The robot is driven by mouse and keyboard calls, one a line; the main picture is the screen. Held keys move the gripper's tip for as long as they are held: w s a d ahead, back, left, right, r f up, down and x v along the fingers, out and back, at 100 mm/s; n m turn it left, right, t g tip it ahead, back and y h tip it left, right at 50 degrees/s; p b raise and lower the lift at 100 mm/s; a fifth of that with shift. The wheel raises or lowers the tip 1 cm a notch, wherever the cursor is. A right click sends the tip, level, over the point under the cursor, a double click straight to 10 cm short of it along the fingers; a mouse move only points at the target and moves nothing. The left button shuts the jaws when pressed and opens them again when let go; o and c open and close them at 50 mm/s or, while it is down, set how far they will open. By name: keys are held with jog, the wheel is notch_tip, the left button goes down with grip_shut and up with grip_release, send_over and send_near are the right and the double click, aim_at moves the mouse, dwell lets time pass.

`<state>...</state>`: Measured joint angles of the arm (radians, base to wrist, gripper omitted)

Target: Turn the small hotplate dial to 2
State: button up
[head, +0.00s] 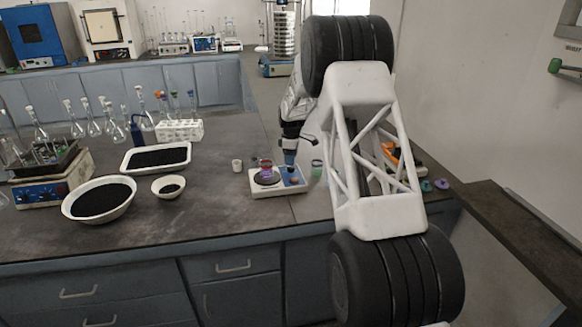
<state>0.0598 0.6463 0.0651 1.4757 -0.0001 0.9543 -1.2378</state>
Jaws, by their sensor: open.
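The small hotplate (256,192) is a white unit on the dark bench, right of centre. A small glass vessel with pink-purple contents (266,170) stands on its dark round plate. Its blue control area (294,180) is on the right side of its top. My gripper (290,163) points down just above that side, close to the controls. It is open; I see nothing held in it. The dial itself is too small and partly hidden by the gripper, so I cannot read its setting or tell whether the fingers touch it.
Small cups (237,165) stand behind the hotplate, and a green-marked glass (316,169) stands to its right. The bench front is clear.

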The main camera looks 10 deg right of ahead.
aim_at(291, 169)
jog(key=shift+f, duration=2.3)
jog(key=c, duration=0.9)
